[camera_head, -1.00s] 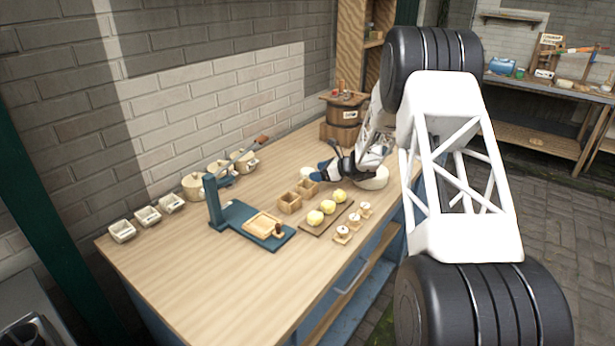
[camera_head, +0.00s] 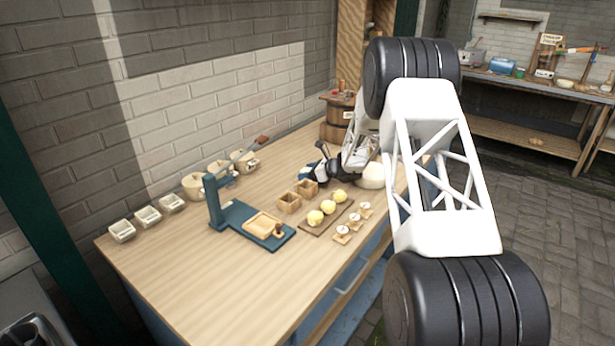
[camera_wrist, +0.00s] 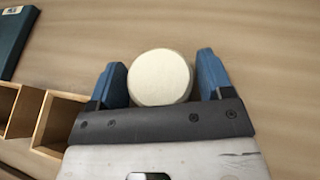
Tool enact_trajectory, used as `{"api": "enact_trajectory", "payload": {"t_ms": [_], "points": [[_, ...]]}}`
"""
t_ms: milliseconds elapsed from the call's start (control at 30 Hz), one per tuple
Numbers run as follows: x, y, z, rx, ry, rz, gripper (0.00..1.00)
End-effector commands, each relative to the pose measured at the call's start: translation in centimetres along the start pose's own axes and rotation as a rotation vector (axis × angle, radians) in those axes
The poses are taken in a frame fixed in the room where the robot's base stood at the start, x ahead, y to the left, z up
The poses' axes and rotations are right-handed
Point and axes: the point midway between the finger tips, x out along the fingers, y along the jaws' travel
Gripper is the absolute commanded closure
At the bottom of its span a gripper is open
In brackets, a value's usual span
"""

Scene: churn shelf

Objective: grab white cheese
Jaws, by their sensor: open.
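A round, pale white cheese (camera_wrist: 160,78) lies on the wooden table in the wrist view, flat face up. My gripper (camera_wrist: 160,72) is open, with one blue finger on each side of the cheese. The gaps to the fingers look small, and I cannot tell whether either finger touches it. In the head view my gripper (camera_head: 312,171) is low over the table beyond the wooden boxes, and it largely hides the cheese there.
Two small wooden boxes (camera_head: 290,203) stand close to my gripper. Yellow balls (camera_head: 327,207) sit on a board nearby. A teal press (camera_head: 240,221) stands at left; a wooden churn (camera_head: 335,113) stands behind.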

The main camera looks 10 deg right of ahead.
Motion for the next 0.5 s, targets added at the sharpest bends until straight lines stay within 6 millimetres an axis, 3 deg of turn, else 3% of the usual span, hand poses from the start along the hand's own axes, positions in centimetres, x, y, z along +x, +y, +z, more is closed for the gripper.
{"api": "enact_trajectory", "payload": {"t_ms": [267, 500], "points": [[0.00, 0.01, 0.00, 0.000, 0.000, 0.000, 0.27], [-0.01, 0.02, 0.00, 0.000, 0.000, 0.000, 0.64]]}}
